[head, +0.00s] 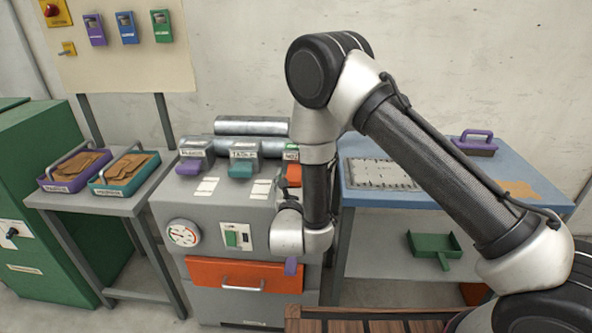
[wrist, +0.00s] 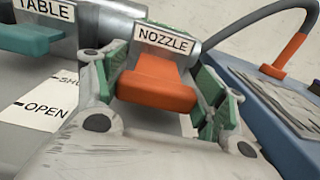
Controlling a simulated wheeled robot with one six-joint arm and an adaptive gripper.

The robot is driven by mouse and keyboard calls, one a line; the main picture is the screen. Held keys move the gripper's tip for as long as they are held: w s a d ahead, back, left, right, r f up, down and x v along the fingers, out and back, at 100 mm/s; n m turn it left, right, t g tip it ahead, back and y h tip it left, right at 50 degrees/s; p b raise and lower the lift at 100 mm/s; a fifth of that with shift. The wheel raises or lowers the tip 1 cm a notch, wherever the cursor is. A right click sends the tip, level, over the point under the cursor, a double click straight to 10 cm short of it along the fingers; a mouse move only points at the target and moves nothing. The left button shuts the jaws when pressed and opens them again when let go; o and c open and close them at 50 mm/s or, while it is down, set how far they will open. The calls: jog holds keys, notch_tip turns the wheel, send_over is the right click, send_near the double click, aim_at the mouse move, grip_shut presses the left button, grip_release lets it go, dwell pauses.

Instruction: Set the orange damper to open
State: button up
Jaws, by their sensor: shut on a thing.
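The orange damper (wrist: 155,85) sits under a NOZZLE plate (wrist: 164,39) on the grey machine. My gripper (wrist: 165,95) has its green pads on either side of the orange handle and is shut on it. In the head view, the orange damper (head: 293,173) shows only in part at the left of my arm, and my fingers are hidden. The teal damper (wrist: 30,40) under a TABLE plate stands to its left. White labels beside the teal damper read OPEN (wrist: 46,110) nearer me and a partly hidden "SHU" farther back. The orange damper's own labels are mostly covered.
A purple damper (head: 189,167) is at the machine's left. A gauge (head: 183,233), a green switch (head: 231,238) and an orange drawer (head: 246,274) are on its front. A blue table (head: 400,200) stands right; a side table with two trays stands left.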

jog(key=shift+s+f, duration=0.1)
jog(key=shift+s, duration=0.95)
jog(key=o, duration=1.5)
jog(key=shift+c, duration=0.2)
jog(key=s, duration=0.7)
jog(key=shift+s+a, duration=0.15)
jog(key=shift+s, duration=0.15)
